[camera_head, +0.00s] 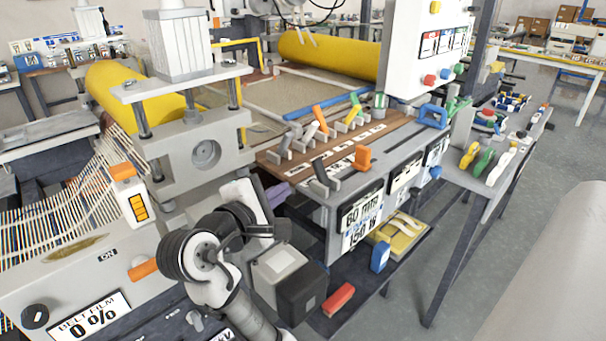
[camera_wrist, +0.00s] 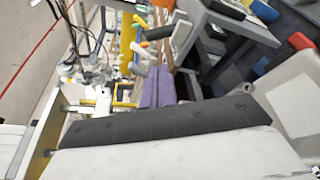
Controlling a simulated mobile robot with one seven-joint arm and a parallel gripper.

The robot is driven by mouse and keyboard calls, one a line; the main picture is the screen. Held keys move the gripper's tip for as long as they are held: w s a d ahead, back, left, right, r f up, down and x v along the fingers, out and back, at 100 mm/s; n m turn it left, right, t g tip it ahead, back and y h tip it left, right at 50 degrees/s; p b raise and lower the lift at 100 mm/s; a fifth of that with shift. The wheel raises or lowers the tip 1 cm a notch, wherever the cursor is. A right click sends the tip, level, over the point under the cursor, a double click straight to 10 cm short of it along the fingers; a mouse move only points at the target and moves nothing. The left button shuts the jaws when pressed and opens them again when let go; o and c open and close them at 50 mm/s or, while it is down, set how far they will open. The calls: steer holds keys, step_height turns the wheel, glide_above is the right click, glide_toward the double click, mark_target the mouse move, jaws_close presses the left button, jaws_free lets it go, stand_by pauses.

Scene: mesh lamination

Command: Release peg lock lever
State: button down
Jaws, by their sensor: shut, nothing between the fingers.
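My gripper (camera_head: 277,194) has purple fingers and is at the front left corner of the lever table in the head view. In the wrist view its fingers (camera_wrist: 160,88) lie side by side, shut, with nothing seen between them. A row of levers stands on the brown labelled strip: grey (camera_head: 285,143), orange (camera_head: 320,118) and green (camera_head: 354,112). The labels are too small to read, so I cannot tell which is the peg lock lever.
A press block (camera_head: 205,150) with posts stands just left of the gripper. A white control box (camera_head: 432,45) rises behind the table. Blue handles (camera_head: 433,116) are at its right end. A lower shelf holds a red block (camera_head: 338,299) and a yellow case (camera_head: 400,236).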

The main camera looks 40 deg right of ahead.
mark_target(305, 189)
steer(key=p+x, duration=0.2)
steer(key=x, duration=0.8)
steer(key=shift+d, duration=0.1)
stand_by(0.3)
steer(key=shift+s+r+m, duration=0.1)
steer(key=shift+m, duration=0.2)
